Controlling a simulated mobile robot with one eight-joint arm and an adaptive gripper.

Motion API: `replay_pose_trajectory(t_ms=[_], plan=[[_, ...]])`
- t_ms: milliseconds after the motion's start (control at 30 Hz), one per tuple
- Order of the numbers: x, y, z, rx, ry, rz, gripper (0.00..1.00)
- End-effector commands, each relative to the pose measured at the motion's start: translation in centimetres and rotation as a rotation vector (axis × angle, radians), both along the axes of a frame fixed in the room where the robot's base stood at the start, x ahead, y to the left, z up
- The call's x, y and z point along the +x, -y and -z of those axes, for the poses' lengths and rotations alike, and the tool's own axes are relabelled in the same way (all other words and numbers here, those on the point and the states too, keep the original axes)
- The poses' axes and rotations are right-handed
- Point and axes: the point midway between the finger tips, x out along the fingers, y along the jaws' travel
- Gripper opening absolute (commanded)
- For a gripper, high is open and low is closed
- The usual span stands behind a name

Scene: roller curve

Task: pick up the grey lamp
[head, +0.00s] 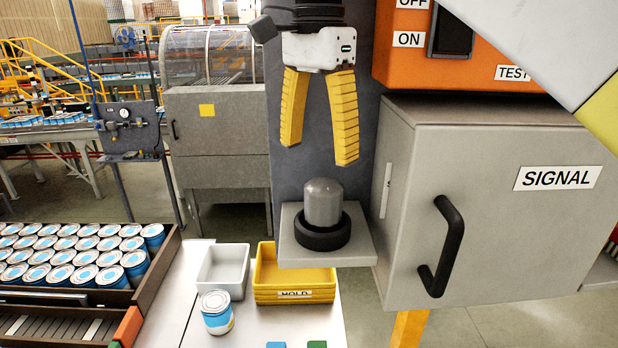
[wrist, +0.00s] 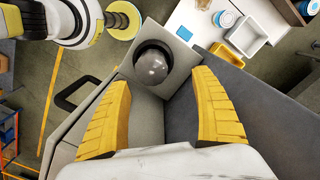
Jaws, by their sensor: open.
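The grey lamp (head: 323,203) is a small domed cylinder standing upright in a black ring base (head: 322,234) on a small grey shelf (head: 352,251). My gripper (head: 319,154) hangs above the lamp with its yellow fingers spread wide and nothing between them. In the wrist view the lamp (wrist: 151,66) shows from above, ahead of and between the open fingers (wrist: 165,88), and apart from them. The lamp's lower end is hidden inside the ring.
A grey SIGNAL cabinet (head: 490,215) with a black handle (head: 447,250) stands close to the right of the shelf, below an orange switch box (head: 473,72). A yellow HOLD bin (head: 294,296), a white bin (head: 223,268) and a can (head: 216,314) sit lower left.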

Motion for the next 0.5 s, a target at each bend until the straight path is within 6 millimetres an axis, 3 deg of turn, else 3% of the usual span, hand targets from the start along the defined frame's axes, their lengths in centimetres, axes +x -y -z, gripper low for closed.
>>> replay_pose_trajectory(t_ms=[200, 500], plan=[[0.0, 0.1, 3.5, 0.0, 0.0, -0.001, 0.75], [0.2, 0.7, 6.3, 0.001, 0.001, 0.0, 0.75]])
